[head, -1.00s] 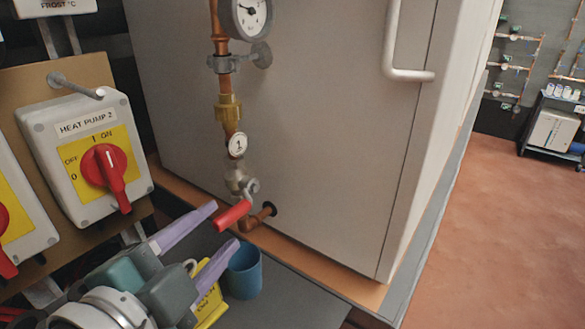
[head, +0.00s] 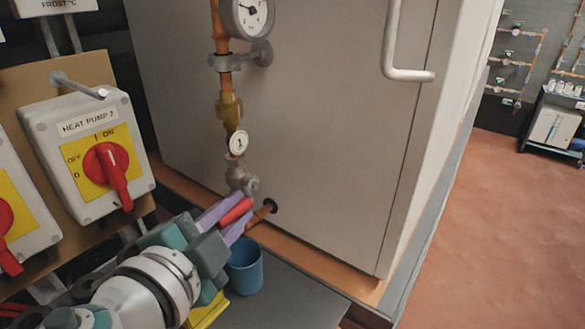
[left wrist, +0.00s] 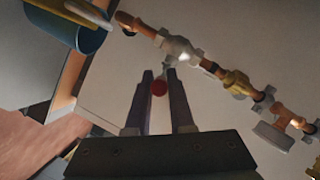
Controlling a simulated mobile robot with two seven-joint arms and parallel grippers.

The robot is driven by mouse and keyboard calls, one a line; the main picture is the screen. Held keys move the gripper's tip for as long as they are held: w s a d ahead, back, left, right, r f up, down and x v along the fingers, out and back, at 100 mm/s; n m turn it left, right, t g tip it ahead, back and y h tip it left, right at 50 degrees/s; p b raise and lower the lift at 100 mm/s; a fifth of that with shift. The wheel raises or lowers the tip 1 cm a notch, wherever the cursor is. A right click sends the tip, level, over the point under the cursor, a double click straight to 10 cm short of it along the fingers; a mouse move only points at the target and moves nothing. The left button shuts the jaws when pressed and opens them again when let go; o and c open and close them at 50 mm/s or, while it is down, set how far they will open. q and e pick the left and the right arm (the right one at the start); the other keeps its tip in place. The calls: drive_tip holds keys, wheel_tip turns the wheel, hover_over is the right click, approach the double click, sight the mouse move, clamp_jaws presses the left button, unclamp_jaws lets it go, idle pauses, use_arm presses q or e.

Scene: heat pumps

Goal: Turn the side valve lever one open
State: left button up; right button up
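The side valve lever (head: 237,211) is a red handle on the valve (head: 240,178) at the bottom of the copper pipe, below a round tag marked 1 (head: 238,143). It slants down to the left, away from the valve. My left gripper (head: 236,214) is open, its two purple fingers on either side of the red handle. In the left wrist view the lever's round red end (left wrist: 159,88) shows between the fingers; whether they touch it is hard to tell. My right gripper is not in view.
A blue cup (head: 245,268) stands just below the left gripper, with a yellow item (head: 207,312) beside it. The Heat Pump 2 switch box (head: 87,155) is close on the left. The grey cabinet (head: 320,130) stands behind the pipe. Open floor lies to the right.

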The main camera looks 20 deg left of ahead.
use_arm(q)
clamp_jaws()
idle(0.8)
drive_tip(key=shift+f+b, duration=0.15)
drive_tip(key=shift+b, duration=0.15)
drive_tip(key=f+t+b, duration=0.1)
drive_tip(key=b, duration=0.6)
drive_tip(key=f+n+t+b, duration=0.1)
drive_tip(key=t+b, duration=0.1)
drive_tip(key=b, duration=0.6)
drive_tip(key=t+b, duration=0.2)
drive_tip(key=b, duration=0.6)
drive_tip(key=shift+w+d+f+n, duration=0.15)
drive_tip(key=shift+w+f+n, duration=0.2)
drive_tip(key=shift+f+n, duration=0.05)
drive_tip(key=o, duration=0.6)
unclamp_jaws()
drive_tip(key=shift+r, duration=0.1)
